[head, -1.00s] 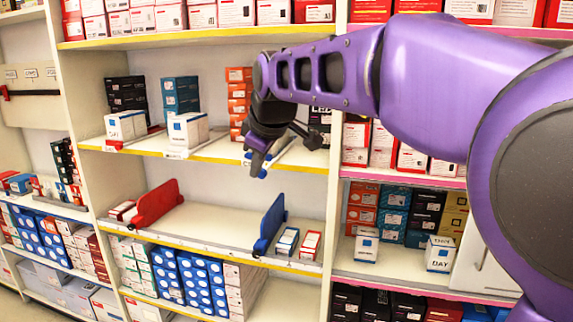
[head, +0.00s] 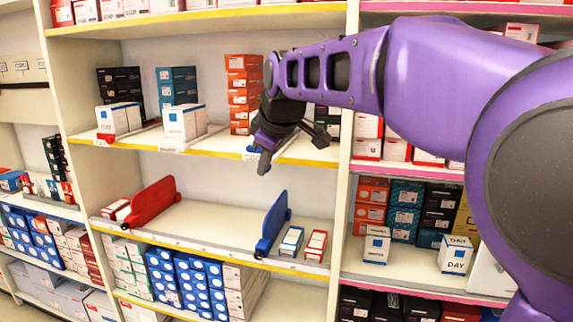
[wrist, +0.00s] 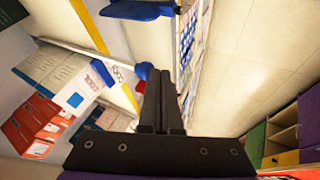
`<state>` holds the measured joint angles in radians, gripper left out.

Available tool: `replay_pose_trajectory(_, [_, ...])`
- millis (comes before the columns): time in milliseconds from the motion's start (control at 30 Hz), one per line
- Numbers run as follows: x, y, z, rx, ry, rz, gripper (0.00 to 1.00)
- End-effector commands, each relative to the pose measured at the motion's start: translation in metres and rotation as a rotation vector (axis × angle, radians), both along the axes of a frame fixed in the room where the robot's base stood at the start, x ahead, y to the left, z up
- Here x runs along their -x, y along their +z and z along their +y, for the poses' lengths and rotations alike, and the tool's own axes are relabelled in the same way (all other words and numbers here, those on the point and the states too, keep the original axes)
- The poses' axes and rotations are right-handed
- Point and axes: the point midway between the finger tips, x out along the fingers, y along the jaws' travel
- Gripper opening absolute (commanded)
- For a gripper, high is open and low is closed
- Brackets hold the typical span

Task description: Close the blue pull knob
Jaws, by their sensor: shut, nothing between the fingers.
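The blue pull knob (wrist: 145,70) shows in the wrist view just left of my fingertips, by the shelf edge. A small red part sits right beside it. I cannot tell whether my fingers touch the knob. In the head view my gripper (head: 264,165) points down in front of the middle shelf's yellow edge, by a white label, and mostly hides that spot. In the wrist view my gripper (wrist: 162,85) is shut, its two dark fingers together with nothing between them. How far out the knob stands is unclear.
Boxes stand on the shelf behind, including a white box (wrist: 73,92) close to my gripper. A red divider (head: 152,205) and a blue divider (head: 271,224) stand on the lower shelf. An upright post (head: 343,190) stands right of my gripper.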

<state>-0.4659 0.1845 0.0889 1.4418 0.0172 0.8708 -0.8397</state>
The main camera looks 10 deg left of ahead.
Motion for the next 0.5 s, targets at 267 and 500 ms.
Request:
replay_pose_trajectory(267, [-0.037,0.006,-0.003,0.002,-0.004,0.003,0.00])
replay_pose_trajectory(500, [-0.079,0.005,-0.006,0.001,-0.002,0.002,0.00])
